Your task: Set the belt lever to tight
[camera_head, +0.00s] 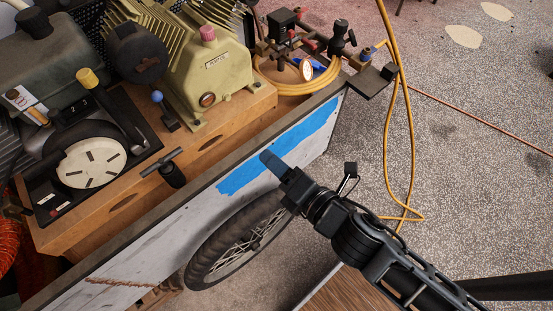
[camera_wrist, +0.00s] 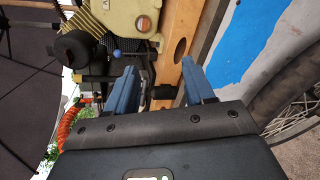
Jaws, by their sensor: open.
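My gripper (camera_head: 272,160) is open and empty, its blue fingers above the cart's side board. In the wrist view its two fingers (camera_wrist: 162,66) stand apart, pointing toward the cart. A short lever with a blue ball knob (camera_head: 157,97) stands beside the compressor; the knob also shows in the wrist view (camera_wrist: 117,53). A black T-handle (camera_head: 163,163) stands on the wooden deck nearer the front. A yellow-capped handle (camera_head: 88,78) rises by the motor, near a numbered black plate (camera_head: 76,105). No label shows which of these is the belt lever. My gripper touches none of them.
The green compressor (camera_head: 205,62) and dark motor (camera_head: 40,60) fill the cart's back. A white slotted wheel (camera_head: 92,163) sits at left. The blue-striped side board (camera_head: 280,145) edges the cart. A wheel (camera_head: 240,240) and yellow hose (camera_head: 387,140) are in front and at right.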

